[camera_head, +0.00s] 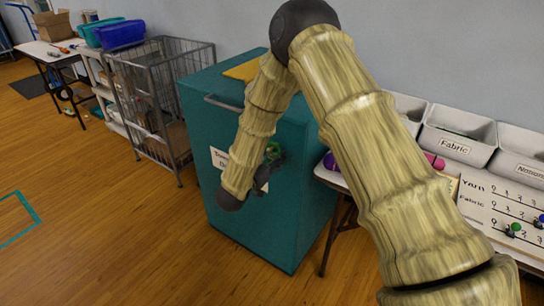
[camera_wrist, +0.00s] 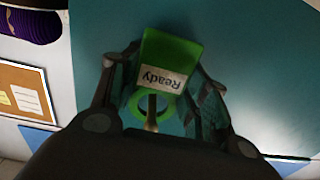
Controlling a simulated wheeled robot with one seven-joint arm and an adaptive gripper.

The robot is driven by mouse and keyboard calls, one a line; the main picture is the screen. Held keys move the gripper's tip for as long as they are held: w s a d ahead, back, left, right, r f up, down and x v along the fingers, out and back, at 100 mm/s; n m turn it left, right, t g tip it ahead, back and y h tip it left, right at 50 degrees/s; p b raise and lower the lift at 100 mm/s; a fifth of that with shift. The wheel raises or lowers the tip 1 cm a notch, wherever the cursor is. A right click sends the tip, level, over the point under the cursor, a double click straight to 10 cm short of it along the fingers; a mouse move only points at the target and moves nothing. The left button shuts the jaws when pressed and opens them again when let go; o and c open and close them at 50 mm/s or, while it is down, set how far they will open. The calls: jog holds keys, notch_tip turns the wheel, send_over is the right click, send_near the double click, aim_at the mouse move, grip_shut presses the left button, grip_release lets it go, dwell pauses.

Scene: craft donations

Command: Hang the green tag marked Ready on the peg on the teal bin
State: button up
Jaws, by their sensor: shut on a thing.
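The green tag (camera_wrist: 172,50) is held between the two fingers of my gripper (camera_wrist: 165,78). Its pale label reads Ready and appears upside down in the wrist view. The tag's green ring (camera_wrist: 133,104) lies on the palm side. A short brass-coloured rod (camera_wrist: 152,118) shows at the ring's opening; I cannot tell whether it passes through. The teal bin (camera_head: 300,205) stands upright, and its teal surface (camera_wrist: 240,30) fills much of the wrist view. In the head view my gripper (camera_head: 266,172) is close to the bin's front, with the tag (camera_head: 273,150) partly hidden.
A white sign (camera_head: 219,160) on the bin is partly covered by my arm. A wire cage cart (camera_head: 165,100) stands left of the bin. A table with white bins (camera_head: 458,135) and a counting board (camera_head: 500,205) is on the right.

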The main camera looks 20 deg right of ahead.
jog(key=shift+d, duration=0.25)
jog(key=o, duration=0.6)
jog(key=shift+w, duration=0.1)
jog(key=shift+o, duration=1.3)
jog(key=shift+f, duration=0.2)
jog(key=shift+a, duration=0.15)
